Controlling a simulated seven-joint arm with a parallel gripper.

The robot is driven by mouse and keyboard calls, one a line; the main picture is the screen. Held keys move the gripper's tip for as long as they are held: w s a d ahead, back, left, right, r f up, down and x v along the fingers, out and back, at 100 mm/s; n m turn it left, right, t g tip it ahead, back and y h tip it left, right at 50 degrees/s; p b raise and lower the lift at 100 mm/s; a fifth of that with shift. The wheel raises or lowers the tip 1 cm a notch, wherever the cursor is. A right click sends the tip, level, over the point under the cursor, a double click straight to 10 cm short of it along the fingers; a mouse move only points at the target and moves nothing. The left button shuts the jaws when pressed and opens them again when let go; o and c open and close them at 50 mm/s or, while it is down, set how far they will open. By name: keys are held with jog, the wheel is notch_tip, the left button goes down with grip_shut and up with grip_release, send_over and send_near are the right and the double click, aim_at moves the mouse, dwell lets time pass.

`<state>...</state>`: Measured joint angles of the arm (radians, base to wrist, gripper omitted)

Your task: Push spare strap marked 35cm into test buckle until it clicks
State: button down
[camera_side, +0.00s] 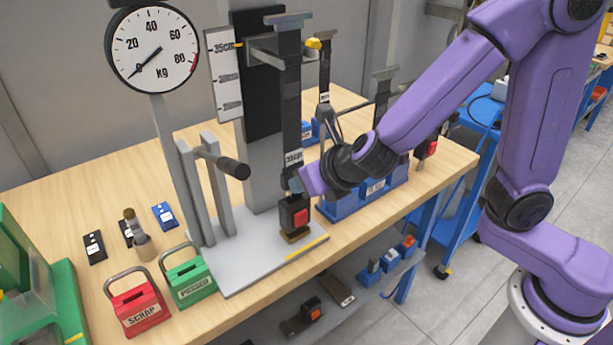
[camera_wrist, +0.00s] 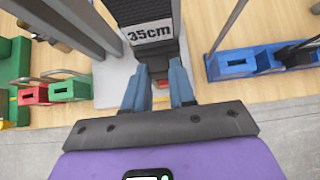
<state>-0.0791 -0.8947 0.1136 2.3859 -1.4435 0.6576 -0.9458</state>
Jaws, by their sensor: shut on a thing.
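The dark strap with a white 35cm label (camera_side: 291,110) hangs upright from an arm of the test stand, its lower end just above the test buckle. The test buckle (camera_side: 298,214), black with a red button, stands on the stand's base plate. My gripper (camera_side: 292,184) is shut on the strap's lower end, right above the buckle. In the wrist view the 35cm label (camera_wrist: 151,32) is large, and the blue fingertips of my gripper (camera_wrist: 159,88) flank the strap end. A sliver of the red button (camera_wrist: 167,91) shows between them. I cannot tell whether the strap's tongue is inside the buckle.
A dial scale (camera_side: 153,49) and a lever (camera_side: 220,162) stand left of the strap. A red SCRAP box (camera_side: 137,305) and a green box (camera_side: 190,280) sit at the front left. Blue bins (camera_side: 342,205) stand to the right, with another strap hanging above them.

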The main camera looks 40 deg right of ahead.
jog(key=shift+f, duration=1.55)
jog(key=c, duration=0.8)
grip_release()
jog(key=shift+c, duration=0.2)
jog(key=shift+s+r, duration=0.1)
jog(key=v, duration=1.7)
jog(key=shift+s+r, duration=0.1)
